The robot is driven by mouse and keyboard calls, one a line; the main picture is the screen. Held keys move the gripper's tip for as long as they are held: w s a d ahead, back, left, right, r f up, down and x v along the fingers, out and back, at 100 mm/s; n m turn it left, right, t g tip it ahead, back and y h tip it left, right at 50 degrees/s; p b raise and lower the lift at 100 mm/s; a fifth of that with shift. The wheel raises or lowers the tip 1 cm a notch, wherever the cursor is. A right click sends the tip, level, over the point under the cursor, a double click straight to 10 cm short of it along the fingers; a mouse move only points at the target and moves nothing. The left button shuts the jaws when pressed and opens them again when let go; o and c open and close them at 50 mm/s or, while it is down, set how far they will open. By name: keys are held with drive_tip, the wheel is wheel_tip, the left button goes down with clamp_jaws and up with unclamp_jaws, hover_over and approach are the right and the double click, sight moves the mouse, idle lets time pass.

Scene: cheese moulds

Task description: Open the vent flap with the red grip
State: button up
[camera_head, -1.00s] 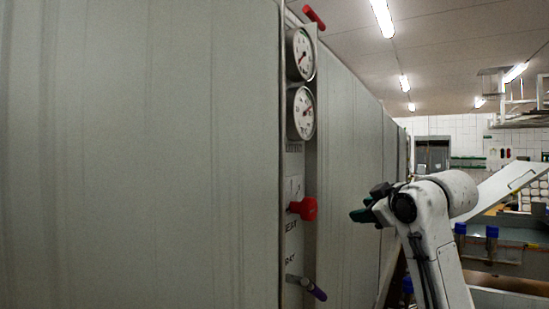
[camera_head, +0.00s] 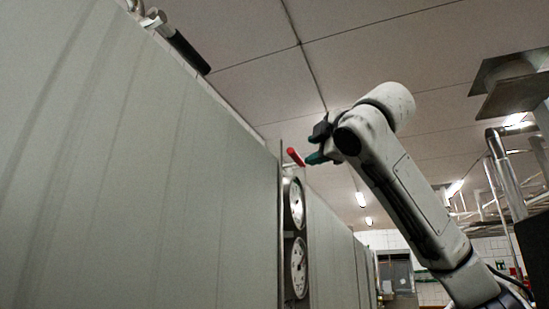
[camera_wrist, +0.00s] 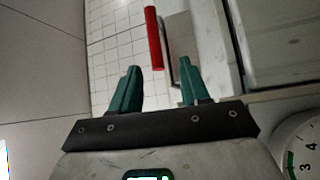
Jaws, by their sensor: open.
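The red grip (camera_head: 295,157) sticks up at the top of the narrow gauge panel in the head view. In the wrist view the red grip (camera_wrist: 154,38) is an upright bar with a thin metal arm along its right side. My gripper (camera_head: 314,158) is just right of the grip in the head view. In the wrist view its teal fingers (camera_wrist: 158,64) are spread, with the grip's lower end between the tips in the picture. Whether they touch it, I cannot tell. The flap itself is not clearly distinguishable.
Two round gauges, an upper one (camera_head: 294,203) and a lower one (camera_head: 297,268), sit below the grip. A large grey panelled wall (camera_head: 130,180) fills the left. A black handle (camera_head: 187,50) sits on its top edge. Pipes (camera_head: 500,180) and a hood stand at right.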

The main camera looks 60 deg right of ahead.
sight(297, 156)
drive_tip(key=p+x, duration=0.1)
drive_tip(key=x, duration=0.2)
drive_tip(key=p+x, duration=0.2)
drive_tip(key=x, duration=0.2)
drive_tip(key=p+x, duration=0.1)
drive_tip(key=x, duration=0.2)
drive_tip(key=shift+w+r+p, duration=0.2)
drive_tip(key=shift+r+p, duration=0.1)
drive_tip(key=shift+r, duration=0.1)
clamp_jaws()
